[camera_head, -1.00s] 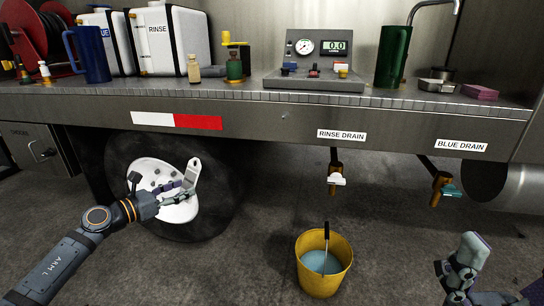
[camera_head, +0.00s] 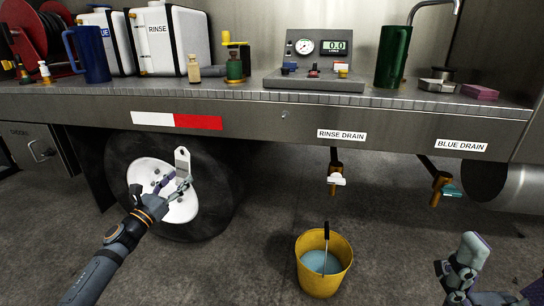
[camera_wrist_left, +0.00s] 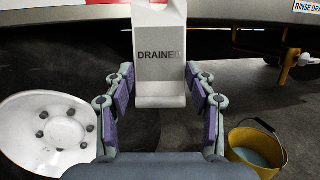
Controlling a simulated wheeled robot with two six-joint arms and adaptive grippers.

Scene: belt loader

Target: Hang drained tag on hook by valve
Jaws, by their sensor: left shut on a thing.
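The drained tag is a pale grey plate with a hole near its top. It stands upright in my left gripper (camera_head: 178,183), in front of the wheel. In the left wrist view the tag (camera_wrist_left: 160,42) reads "DRAINED" and sits between the purple finger pads. A small fitting (camera_head: 283,116), perhaps the hook, is on the front panel, right of the tag and apart from it. The rinse drain valve (camera_head: 336,179) has a white handle; the blue drain valve (camera_head: 447,188) has a teal one. My right gripper (camera_head: 472,262) is partly cut off at lower right; its opening is unclear.
The wheel (camera_head: 178,205) is behind my left gripper. The counter edge (camera_head: 240,97) overhangs the panel. The space between wheel and rinse valve is clear.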

